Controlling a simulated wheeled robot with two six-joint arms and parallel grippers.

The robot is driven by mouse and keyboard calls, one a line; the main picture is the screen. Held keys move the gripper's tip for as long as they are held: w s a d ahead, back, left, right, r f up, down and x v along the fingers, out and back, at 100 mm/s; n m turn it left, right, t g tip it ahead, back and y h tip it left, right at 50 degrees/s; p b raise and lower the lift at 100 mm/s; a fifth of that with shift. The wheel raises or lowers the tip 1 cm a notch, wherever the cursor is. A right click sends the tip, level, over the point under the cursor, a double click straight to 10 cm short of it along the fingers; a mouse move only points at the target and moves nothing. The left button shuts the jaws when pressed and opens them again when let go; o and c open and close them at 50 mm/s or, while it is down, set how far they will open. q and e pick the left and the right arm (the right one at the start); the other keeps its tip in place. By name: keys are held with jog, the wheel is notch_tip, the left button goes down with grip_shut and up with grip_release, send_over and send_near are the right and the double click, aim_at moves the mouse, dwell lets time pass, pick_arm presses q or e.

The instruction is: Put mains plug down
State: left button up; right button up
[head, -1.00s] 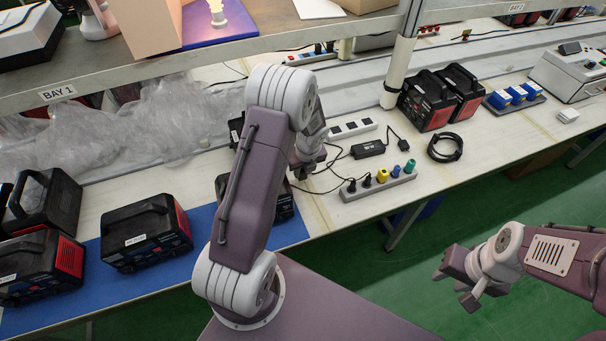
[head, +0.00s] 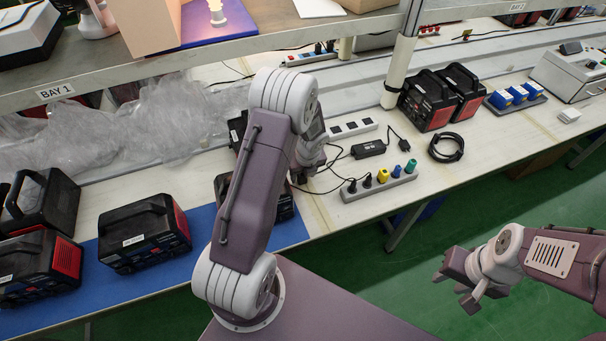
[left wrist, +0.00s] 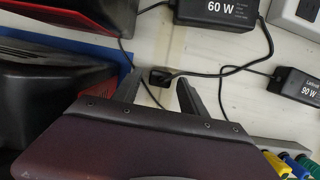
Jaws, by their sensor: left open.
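A black mains plug (left wrist: 160,77) lies on the pale bench top in the left wrist view, with its thin black cord running off it. My left gripper (left wrist: 158,92) is open, with one finger on each side of the plug's near end and no visible grip on it. In the head view the left gripper (head: 301,178) is low over the bench, left of the power strip, and my arm partly hides that spot. My right gripper (head: 456,287) is over the green floor, empty, its fingers apart.
A power strip (head: 380,186) holds black, yellow, blue and green plugs. A black adapter (head: 368,149), a coiled cable (head: 446,147) and a white socket block (head: 352,128) lie nearby. Black-and-red power units (head: 145,234) stand on the blue mat (head: 203,220) at left.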

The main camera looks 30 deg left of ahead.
pick_arm(q)
jog(key=p+v, duration=0.3)
jog(key=v, duration=1)
jog(key=s+d+r+n+h, duration=0.1)
jog(key=s+d+n, duration=0.3)
jog(key=n, duration=0.9)
jog(key=s+d+r+n+h, duration=0.1)
jog(key=s+d+n, duration=0.3)
jog(key=s+n, duration=0.7)
jog(key=shift+s+n+g, duration=0.3)
jog(key=shift+s+n, duration=0.05)
jog(key=shift+n, duration=0.85)
